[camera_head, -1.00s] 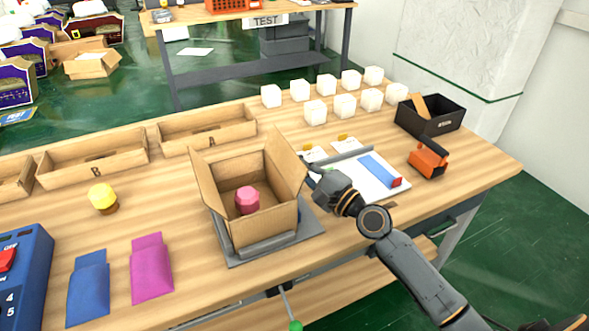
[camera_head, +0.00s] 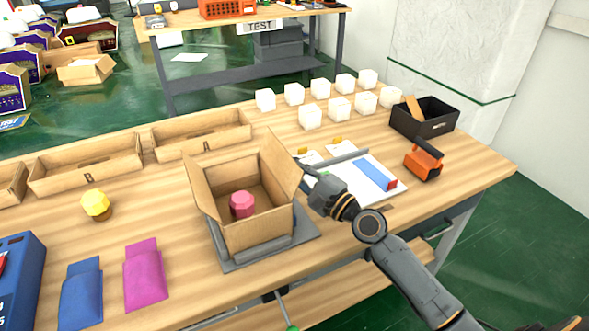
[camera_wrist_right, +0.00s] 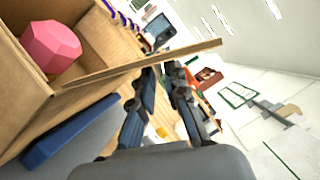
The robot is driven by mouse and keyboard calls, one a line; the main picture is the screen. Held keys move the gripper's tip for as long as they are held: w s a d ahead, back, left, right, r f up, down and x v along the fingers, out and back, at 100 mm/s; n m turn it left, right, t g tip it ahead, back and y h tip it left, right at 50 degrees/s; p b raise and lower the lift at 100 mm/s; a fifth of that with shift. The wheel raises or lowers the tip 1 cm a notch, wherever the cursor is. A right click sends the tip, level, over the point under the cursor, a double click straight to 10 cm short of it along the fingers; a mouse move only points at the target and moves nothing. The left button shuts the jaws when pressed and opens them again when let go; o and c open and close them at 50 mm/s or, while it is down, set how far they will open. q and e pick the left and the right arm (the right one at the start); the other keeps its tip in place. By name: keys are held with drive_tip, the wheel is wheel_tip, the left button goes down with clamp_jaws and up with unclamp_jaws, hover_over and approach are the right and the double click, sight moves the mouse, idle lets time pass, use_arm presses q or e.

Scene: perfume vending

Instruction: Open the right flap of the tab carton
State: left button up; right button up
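The open tab carton (camera_head: 258,233) stands on a grey plate (camera_head: 310,225) at the table's front, with a pink faceted piece (camera_head: 242,204) inside. Its left flap (camera_head: 203,187) stands up, leaning outward. Its right flap (camera_head: 281,165) also stands up, leaning outward. My right gripper (camera_head: 308,172) is just right of the right flap, at the carton's outer side. In the right wrist view the flap (camera_wrist_right: 140,64) crosses in front of the fingertips; the fingers (camera_wrist_right: 166,85) are apart with a gap between them. Contact with the flap cannot be told. My left gripper is out of view.
Behind the right gripper lie a white sheet with a blue and red bar (camera_head: 375,174), an orange tool (camera_head: 424,163) and a black box (camera_head: 425,117). Several white cubes (camera_head: 338,107) stand behind. Blue and magenta pouches (camera_head: 144,274) lie left of the carton.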

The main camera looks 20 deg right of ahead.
drive_tip(key=v, duration=1.2)
drive_tip(key=shift+s+d, duration=0.1)
